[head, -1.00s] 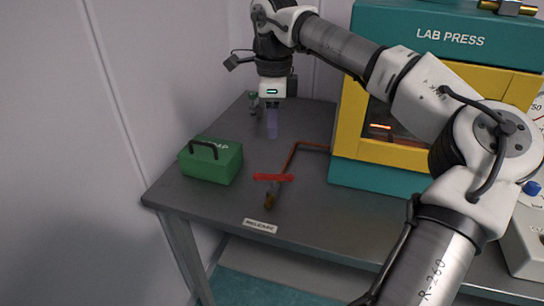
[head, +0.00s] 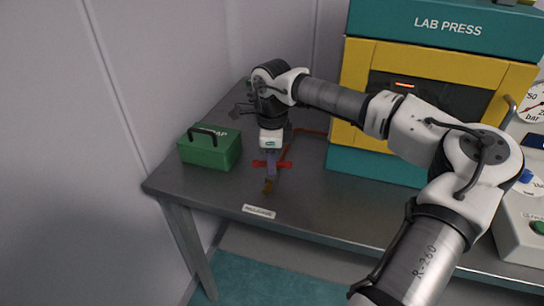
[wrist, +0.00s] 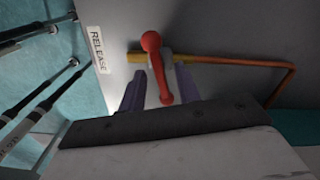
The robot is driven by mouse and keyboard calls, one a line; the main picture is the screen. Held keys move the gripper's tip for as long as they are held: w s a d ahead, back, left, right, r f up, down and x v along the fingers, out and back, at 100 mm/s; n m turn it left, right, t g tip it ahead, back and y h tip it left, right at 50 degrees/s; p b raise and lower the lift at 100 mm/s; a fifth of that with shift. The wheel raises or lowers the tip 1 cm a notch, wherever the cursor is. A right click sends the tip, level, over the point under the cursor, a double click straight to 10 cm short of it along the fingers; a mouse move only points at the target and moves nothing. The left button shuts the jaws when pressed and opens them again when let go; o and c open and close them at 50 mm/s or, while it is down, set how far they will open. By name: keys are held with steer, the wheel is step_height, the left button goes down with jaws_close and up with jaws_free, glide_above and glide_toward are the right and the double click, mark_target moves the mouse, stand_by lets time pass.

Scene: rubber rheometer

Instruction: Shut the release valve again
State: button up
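The release valve's red handle (head: 285,164) lies across its pipe near the table's front left. It also shows in the wrist view (wrist: 157,68), crosswise to the copper pipe (wrist: 230,62). The valve's brass outlet (head: 268,186) points toward the table's front edge. My gripper (head: 271,171) is low over the valve, pointing down, and partly hides the handle's middle. In the wrist view my gripper (wrist: 158,90) has its two purple fingers apart, one on each side of one arm of the handle. I see gaps on both sides; contact is not visible.
A green box (head: 211,148) with a black carry handle stands left of the valve. The lab press (head: 437,70) stands to the right. A RELEASE label (head: 259,211) is on the table's front edge (head: 330,228). The tabletop in front of the press is clear.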

steer(key=shift+c, duration=0.2)
jaws_close()
steer(key=shift+w+f+m+b, duration=0.1)
steer(key=shift+f+m+b, duration=0.2)
steer(key=shift+m+b, duration=0.45)
steer(key=shift+r+m+b, duration=0.25)
steer(key=shift+m+b, duration=0.4)
steer(key=shift+m, duration=0.2)
steer(key=shift+o, duration=0.2)
jaws_free()
